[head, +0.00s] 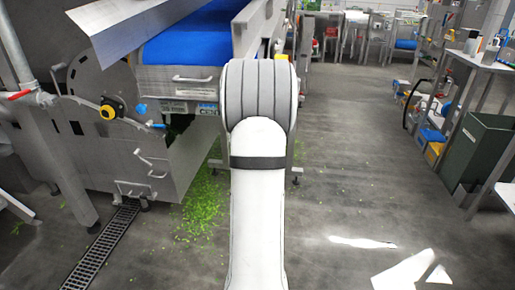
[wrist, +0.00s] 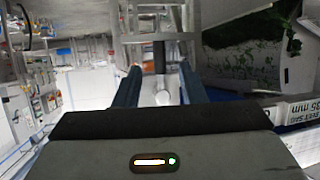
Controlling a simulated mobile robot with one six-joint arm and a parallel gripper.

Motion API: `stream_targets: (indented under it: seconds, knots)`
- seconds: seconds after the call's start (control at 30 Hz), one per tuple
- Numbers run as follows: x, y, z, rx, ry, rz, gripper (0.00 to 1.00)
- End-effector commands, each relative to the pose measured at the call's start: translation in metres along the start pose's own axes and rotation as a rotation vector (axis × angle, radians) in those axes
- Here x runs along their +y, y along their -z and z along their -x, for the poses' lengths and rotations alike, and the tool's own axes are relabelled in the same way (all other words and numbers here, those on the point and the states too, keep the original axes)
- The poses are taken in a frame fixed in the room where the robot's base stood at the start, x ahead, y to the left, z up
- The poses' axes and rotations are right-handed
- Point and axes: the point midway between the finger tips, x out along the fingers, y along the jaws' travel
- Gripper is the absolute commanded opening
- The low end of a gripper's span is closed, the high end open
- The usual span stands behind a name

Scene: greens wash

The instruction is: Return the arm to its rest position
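My white arm (head: 258,215) reaches forward up the middle of the head view to a grey ribbed section (head: 258,95) in front of the machine. My gripper is out of sight in the head view, hidden past that section. In the wrist view my gripper (wrist: 161,78) shows two dark blue fingers set well apart. No held object shows between them. A small pale round shape shows in the gap; I cannot tell what it is.
A steel machine with a blue belt (head: 188,45) stands ahead and left. Green scraps (head: 203,205) litter the floor beside a drain grate (head: 102,245). A green bin (head: 478,150) and a steel table (head: 485,62) stand right. The floor (head: 350,150) between is clear.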

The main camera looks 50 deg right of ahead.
Motion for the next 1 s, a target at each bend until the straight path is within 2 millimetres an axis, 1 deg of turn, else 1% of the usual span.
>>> stream_targets:
  seconds: [0.03, 0.17, 0.67, 0.77, 0.87, 0.97, 1.0]
  knots:
    - [0.000, 0.001, 0.005, 0.000, 0.000, 0.000, 0.37]
    - [0.001, -0.001, 0.011, -0.001, -0.001, 0.000, 0.37]
    - [0.001, -0.001, 0.011, -0.001, -0.001, -0.001, 0.37]
    - [-0.004, 0.004, 0.014, -0.005, 0.005, 0.002, 0.37]
    - [-0.025, 0.020, 0.031, -0.038, 0.035, 0.018, 0.37]
    - [-0.068, 0.044, 0.067, -0.114, 0.096, 0.053, 0.37]
    - [-0.088, 0.055, 0.087, -0.154, 0.126, 0.073, 0.37]
